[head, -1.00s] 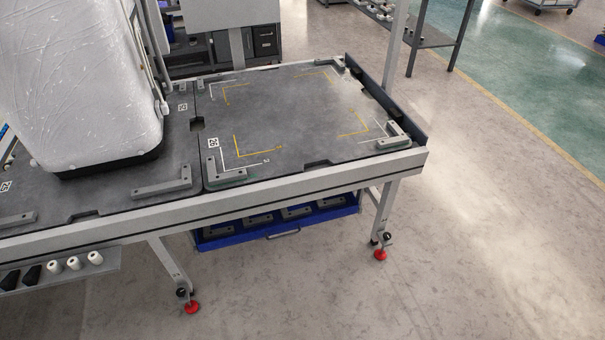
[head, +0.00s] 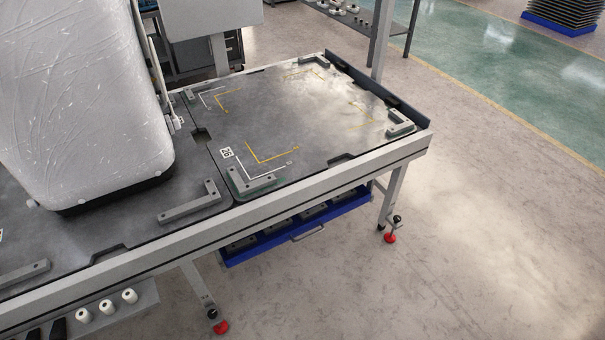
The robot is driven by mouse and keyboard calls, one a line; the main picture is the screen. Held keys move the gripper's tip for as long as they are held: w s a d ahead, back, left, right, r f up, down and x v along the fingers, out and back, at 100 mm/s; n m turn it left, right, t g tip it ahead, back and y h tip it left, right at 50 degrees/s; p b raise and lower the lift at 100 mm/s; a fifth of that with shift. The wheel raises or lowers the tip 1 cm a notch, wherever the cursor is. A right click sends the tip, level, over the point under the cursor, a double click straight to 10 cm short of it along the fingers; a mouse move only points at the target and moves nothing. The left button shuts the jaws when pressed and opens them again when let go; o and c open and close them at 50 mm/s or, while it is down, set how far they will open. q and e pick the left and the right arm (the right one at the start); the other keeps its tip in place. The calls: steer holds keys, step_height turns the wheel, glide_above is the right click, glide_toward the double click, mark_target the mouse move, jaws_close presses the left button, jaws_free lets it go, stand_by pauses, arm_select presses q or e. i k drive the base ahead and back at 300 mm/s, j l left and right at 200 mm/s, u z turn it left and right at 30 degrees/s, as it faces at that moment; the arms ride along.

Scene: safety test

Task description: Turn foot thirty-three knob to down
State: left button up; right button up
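Two table feet show in the head view, each a red foot pad with a black knob above it. One red foot (head: 220,327) is at the bottom, with its black knob (head: 212,313) on the near leg. The other red foot (head: 389,238) is under the table's right corner, with its black knob (head: 397,219) beside the leg. I cannot read any number on them, so I cannot tell which is foot thirty-three. The knobs' settings are too small to tell. Neither of my grippers is in view.
A grey worktable (head: 290,110) with corner brackets fills the middle. A wrapped white case (head: 80,100) stands on its left part. A blue drawer (head: 300,227) hangs below, and a shelf with white rollers (head: 106,306) is lower left. The floor at right (head: 500,240) is clear.

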mark_target(213, 314)
steer(key=u, duration=1.05)
